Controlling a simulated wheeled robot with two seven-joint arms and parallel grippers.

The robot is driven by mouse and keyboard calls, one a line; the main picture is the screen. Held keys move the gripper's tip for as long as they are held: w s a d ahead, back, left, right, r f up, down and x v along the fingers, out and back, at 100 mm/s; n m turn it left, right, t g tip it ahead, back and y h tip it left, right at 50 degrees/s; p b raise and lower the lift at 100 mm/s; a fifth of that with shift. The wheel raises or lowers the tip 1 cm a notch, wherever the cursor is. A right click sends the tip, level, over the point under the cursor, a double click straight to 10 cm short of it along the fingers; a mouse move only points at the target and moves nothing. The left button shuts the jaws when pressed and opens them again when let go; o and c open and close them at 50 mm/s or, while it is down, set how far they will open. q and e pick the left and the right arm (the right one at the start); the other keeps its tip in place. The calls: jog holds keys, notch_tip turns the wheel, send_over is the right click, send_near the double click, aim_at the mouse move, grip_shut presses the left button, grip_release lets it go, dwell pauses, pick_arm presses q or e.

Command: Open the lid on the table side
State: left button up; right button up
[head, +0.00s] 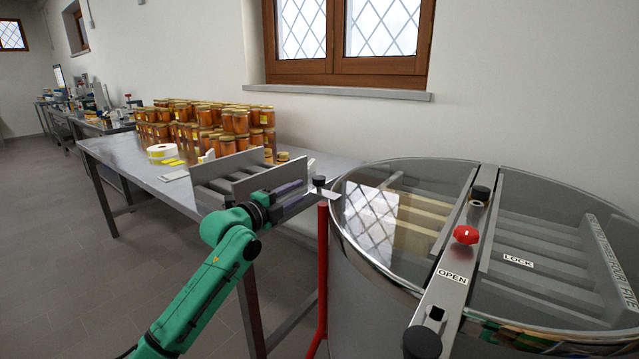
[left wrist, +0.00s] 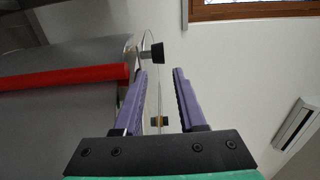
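The round metal tank (head: 372,268) stands at the right with two clear lids, both lying flat. The table-side lid (head: 385,215) is the left one. A small black knob (head: 319,181) sits on a tab at its table-side rim. My left gripper (head: 304,192) is open and empty just left of that knob. In the left wrist view the knob (left wrist: 157,53) lies just beyond the two purple fingertips (left wrist: 160,75), roughly between them and apart from both. The lid's thin edge shows between the fingers. My right gripper is not in view.
A steel table (head: 130,155) with honey jars (head: 200,120) and a metal rack (head: 240,175) stands left. A red upright pipe (head: 322,265) runs beside the tank.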

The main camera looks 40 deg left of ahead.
aim_at(315, 184)
pick_arm(q)
jog(key=w, duration=0.2)
jog(key=w+p, duration=0.1)
jog(key=w, duration=0.2)
jog(key=w+a, duration=0.1)
jog(key=w, duration=0.2)
jog(key=shift+w+a, duration=0.1)
jog(key=shift+w+f+p, duration=0.1)
jog(key=shift+w+p, duration=0.2)
jog(key=shift+w, duration=0.05)
jog(key=shift+w+f, duration=0.1)
jog(key=shift+w, duration=0.05)
grip_shut()
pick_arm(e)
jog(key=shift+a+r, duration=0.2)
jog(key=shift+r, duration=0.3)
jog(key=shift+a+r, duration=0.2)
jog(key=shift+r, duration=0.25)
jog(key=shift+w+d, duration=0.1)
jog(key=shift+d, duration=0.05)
